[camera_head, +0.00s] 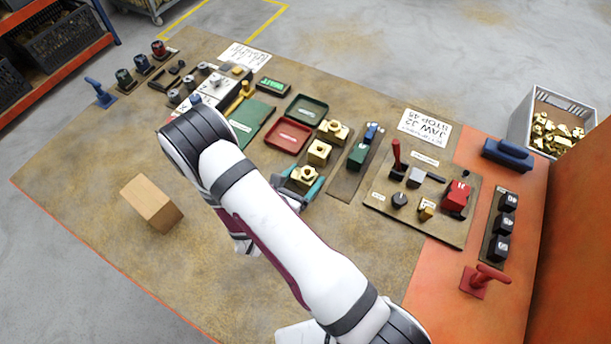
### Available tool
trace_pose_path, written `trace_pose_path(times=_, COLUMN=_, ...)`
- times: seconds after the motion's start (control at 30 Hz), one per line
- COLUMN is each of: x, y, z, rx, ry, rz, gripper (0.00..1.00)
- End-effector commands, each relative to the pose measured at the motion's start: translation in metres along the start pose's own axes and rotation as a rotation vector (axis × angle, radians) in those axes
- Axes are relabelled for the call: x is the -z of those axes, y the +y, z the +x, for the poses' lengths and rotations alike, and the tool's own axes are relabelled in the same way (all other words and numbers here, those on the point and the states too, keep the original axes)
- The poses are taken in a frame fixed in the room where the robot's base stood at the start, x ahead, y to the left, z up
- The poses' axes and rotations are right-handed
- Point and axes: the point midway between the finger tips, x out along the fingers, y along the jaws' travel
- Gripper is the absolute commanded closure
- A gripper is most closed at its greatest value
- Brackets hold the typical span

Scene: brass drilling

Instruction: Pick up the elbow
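Several brass fittings stand in a row right of the arm: a near one (304,176), a middle one (319,152) and a far one (333,131). They are too small to tell which is the elbow. My white arm crosses the middle of the view and hides most of my gripper. Teal, finger-like parts (314,191) show on both sides of the near brass fitting and look like my gripper's fingers. I cannot tell whether they touch it.
A wooden block (152,203) stands on the bench left of my arm. Red (288,136) and green (306,109) trays lie behind the fittings. A fixture board (425,190) with levers lies to the right. A crate of brass parts (556,125) stands at the far right. The front left bench is clear.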

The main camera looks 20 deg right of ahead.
Motion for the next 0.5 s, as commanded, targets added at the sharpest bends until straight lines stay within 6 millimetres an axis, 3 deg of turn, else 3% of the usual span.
trace_pose_path(times=0.07, x=0.0000, y=0.0001, z=-0.0001, rx=0.000, ry=0.000, rz=0.000, gripper=0.36)
trace_pose_path(times=0.4, x=-0.0001, y=0.0000, z=-0.0003, rx=0.000, ry=0.000, rz=0.000, gripper=0.97)
trace_pose_path(times=0.5, x=-0.0002, y=0.0000, z=-0.0003, rx=0.000, ry=0.000, rz=0.000, gripper=1.00)
